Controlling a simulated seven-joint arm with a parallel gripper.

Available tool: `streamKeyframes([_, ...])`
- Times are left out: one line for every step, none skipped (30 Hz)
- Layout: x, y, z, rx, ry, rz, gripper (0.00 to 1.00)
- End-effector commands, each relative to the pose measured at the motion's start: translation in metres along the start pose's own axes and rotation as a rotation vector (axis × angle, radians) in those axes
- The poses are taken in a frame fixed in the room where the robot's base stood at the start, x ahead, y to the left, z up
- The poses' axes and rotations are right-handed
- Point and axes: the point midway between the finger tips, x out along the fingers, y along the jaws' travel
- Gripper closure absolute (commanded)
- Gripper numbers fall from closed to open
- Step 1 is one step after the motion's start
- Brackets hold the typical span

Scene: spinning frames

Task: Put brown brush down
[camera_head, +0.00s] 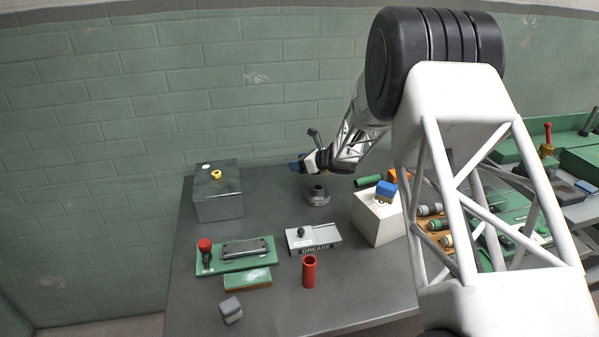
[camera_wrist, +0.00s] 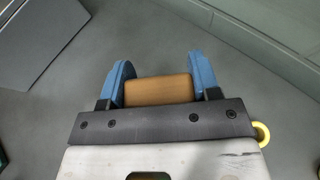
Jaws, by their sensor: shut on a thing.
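In the wrist view, the brown brush (camera_wrist: 158,90) shows as a plain brown block between the two blue fingers of my gripper (camera_wrist: 161,76). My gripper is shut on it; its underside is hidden. In the camera_head view, my gripper (camera_head: 296,166) is over the back part of the grey table (camera_head: 290,300), left of and above a dark round fixture (camera_head: 317,197). The brush cannot be made out there. In the wrist view, grey table surface (camera_wrist: 150,35) shows beyond the brush; I cannot tell whether the brush touches it.
A grey metal box (camera_head: 218,205) stands back left. A green board (camera_head: 235,265), a GREASE plate (camera_head: 315,238), a red cylinder (camera_head: 309,271) and a grey block (camera_head: 230,310) lie nearer. A white box (camera_head: 378,222) bears a blue-topped block (camera_head: 386,189). Table between metal box and fixture is clear.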

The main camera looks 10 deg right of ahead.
Motion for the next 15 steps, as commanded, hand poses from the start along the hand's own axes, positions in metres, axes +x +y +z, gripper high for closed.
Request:
streamKeyframes([0.0,0.0,0.0,0.0,0.0,0.0,0.66])
streamKeyframes([0.0,0.0,0.0,0.0,0.0,0.0,0.66])
streamKeyframes([0.001,0.0,-0.001,0.0,0.0,0.0,0.66])
streamKeyframes([0.001,0.0,-0.003,0.001,0.0,0.0,0.66])
streamKeyframes([0.002,0.0,-0.004,0.001,0.001,0.0,0.66])
streamKeyframes([0.003,0.0,-0.007,0.001,0.001,0.001,0.66])
streamKeyframes([0.004,0.0,-0.01,0.001,0.001,0.001,0.66])
streamKeyframes([0.005,0.0,-0.013,0.001,0.001,0.001,0.66])
streamKeyframes([0.007,0.0,-0.017,0.0,0.001,0.001,0.66])
streamKeyframes([0.008,0.0,-0.02,0.001,0.001,0.001,0.66])
streamKeyframes([0.009,0.0,-0.023,0.002,0.001,0.001,0.66])
streamKeyframes([0.011,0.0,-0.027,0.002,0.001,0.0,0.66])
streamKeyframes([0.012,0.0,-0.029,0.002,0.001,0.0,0.66])
streamKeyframes([0.013,0.0,-0.031,0.001,0.001,0.0,0.66])
streamKeyframes([0.014,0.0,-0.033,0.0,0.001,0.0,0.66])
